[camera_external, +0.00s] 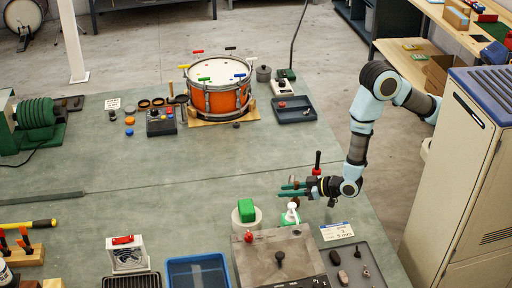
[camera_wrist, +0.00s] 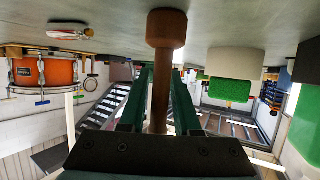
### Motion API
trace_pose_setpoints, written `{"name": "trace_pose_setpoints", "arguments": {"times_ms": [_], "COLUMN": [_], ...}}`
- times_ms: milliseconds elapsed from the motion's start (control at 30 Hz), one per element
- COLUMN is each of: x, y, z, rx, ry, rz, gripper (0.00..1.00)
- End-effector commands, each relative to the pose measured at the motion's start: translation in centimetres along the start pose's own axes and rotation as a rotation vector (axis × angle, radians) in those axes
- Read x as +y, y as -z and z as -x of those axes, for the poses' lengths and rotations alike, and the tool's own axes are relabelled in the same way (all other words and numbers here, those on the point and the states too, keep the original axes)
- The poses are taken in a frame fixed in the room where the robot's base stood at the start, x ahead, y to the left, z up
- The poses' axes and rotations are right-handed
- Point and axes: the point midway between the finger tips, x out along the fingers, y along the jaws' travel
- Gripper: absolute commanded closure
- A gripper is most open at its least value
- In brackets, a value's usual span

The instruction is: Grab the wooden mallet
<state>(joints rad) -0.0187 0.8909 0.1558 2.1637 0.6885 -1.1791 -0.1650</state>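The wooden mallet fills the middle of the wrist view, which is upside down. There the mallet is mostly hidden by my gripper; only small wooden bits show.
A white cylinder with a green block (camera_external: 247,210) and a white-and-green bottle (camera_external: 291,214) stand close in front of my gripper. A grey metal box (camera_external: 270,262) is nearer the camera. An orange drum (camera_external: 220,97) stands farther back. The bench's middle (camera_external: 180,180) is clear.

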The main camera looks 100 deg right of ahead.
Motion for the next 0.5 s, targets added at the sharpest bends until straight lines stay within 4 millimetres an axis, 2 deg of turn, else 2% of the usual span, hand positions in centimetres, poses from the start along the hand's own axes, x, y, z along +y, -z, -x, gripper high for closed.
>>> {"name": "trace_pose_setpoints", "arguments": {"times_ms": [33,267,500], "x": [0.00,0.00,0.00], "y": [0.01,0.01,0.01], "z": [0.01,0.02,0.02], "rx": [0.000,0.000,0.000], "ry": [0.000,0.000,0.000], "rz": [0.000,0.000,0.000], "gripper": [0.76,1.00,1.00]}}
